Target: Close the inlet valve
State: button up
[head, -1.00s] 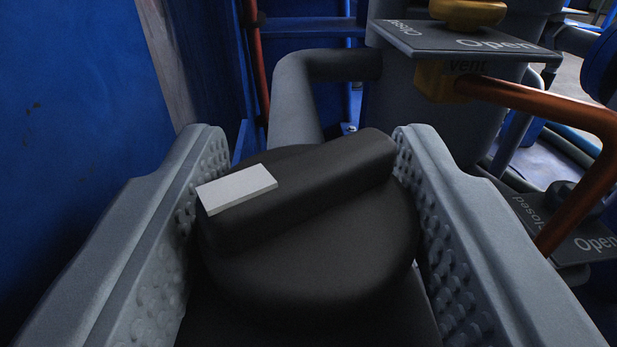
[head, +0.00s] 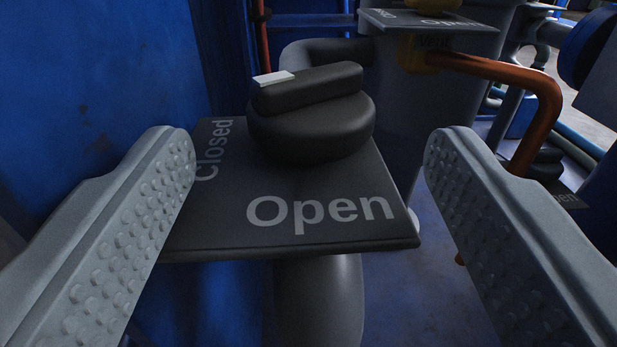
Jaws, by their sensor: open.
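A round black valve knob (head: 312,125) with a raised grip bar stands on a dark plate (head: 330,238) in the head view. The plate reads "Closed" along its left side and "Open" along its front. The white mark (head: 273,77) is on the bar's left end, which points left, toward the "Closed" side. No inlet label is readable on this plate. My gripper (head: 310,165) is open and empty. Its two studded fingers are wide apart, nearer the camera than the knob, one on each side and clear of it.
A second plate (head: 432,20), with "Open" on it and a "Vent" label below, stands behind to the right. An orange pipe (head: 525,78) bends down at the right. A blue wall (head: 90,90) is close on the left. A grey pipe (head: 318,300) runs below the knob's plate.

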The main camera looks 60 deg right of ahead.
jog(key=v, duration=1.1)
jog(key=shift+s+a, duration=0.15)
jog(key=shift+a, duration=0.2)
jog(key=c, duration=0.3)
jog(key=n+t+y, duration=0.4)
jog(key=n+t, duration=0.1)
jog(key=t, duration=0.1)
send_near(286, 92)
jog(key=s, duration=0.2)
jog(key=s+d+n+t+y, duration=0.2)
jog(key=s+d+n+y, duration=0.25)
jog(key=y, duration=0.25)
jog(key=shift+m, duration=0.25)
jog(key=x, duration=1.6)
jog(key=shift+w+a, duration=0.2)
jog(key=shift+w, duration=0.05)
